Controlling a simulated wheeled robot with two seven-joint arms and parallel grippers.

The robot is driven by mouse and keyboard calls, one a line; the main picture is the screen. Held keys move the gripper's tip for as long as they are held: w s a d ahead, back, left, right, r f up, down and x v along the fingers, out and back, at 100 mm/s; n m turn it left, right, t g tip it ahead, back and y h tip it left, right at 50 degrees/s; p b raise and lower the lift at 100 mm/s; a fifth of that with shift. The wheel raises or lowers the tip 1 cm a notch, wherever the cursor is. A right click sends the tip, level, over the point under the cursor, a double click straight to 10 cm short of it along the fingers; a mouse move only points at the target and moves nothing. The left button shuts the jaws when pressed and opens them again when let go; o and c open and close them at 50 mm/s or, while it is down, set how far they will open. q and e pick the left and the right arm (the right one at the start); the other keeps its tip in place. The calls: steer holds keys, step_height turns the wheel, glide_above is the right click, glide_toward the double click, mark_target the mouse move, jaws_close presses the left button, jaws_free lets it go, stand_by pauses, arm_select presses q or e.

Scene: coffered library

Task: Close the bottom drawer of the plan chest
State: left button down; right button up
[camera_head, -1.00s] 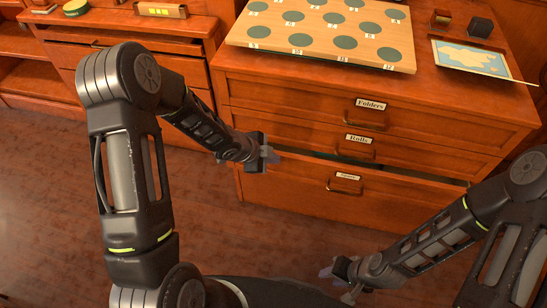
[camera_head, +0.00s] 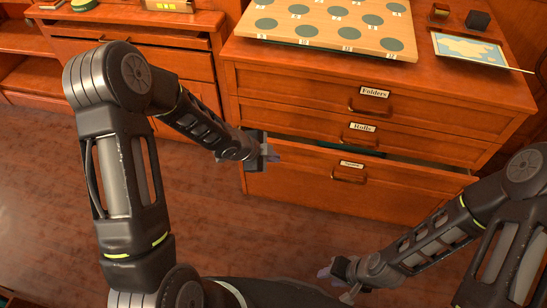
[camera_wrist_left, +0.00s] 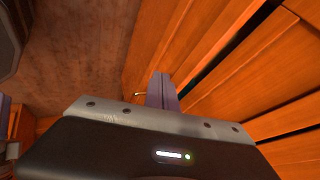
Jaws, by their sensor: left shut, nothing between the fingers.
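The plan chest (camera_head: 300,80) stands in front of me with labelled drawers. Its bottom drawer (camera_head: 320,187) is partly pulled out, with a dark gap along its top and a bronze handle (camera_head: 348,176) on its front. My left gripper (camera_head: 271,152) is shut and empty at the left part of the bottom drawer's front. Its fingers also show in the left wrist view (camera_wrist_left: 162,90), over the orange wood; I cannot tell whether they touch it. My right gripper (camera_head: 325,271) is low over the floor, away from the chest; its finger opening is unclear.
A wooden board with dark green discs (camera_head: 330,27), a map picture (camera_head: 468,47) and small blocks (camera_head: 477,20) lie on the chest top. Another wooden cabinet (camera_head: 140,75) stands at the left. The floor (camera_head: 260,235) before the chest is clear.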

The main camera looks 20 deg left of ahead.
arm_select(q)
steer(key=p+v, duration=0.3)
steer(key=v, duration=0.5)
steer(key=shift+p, duration=0.4)
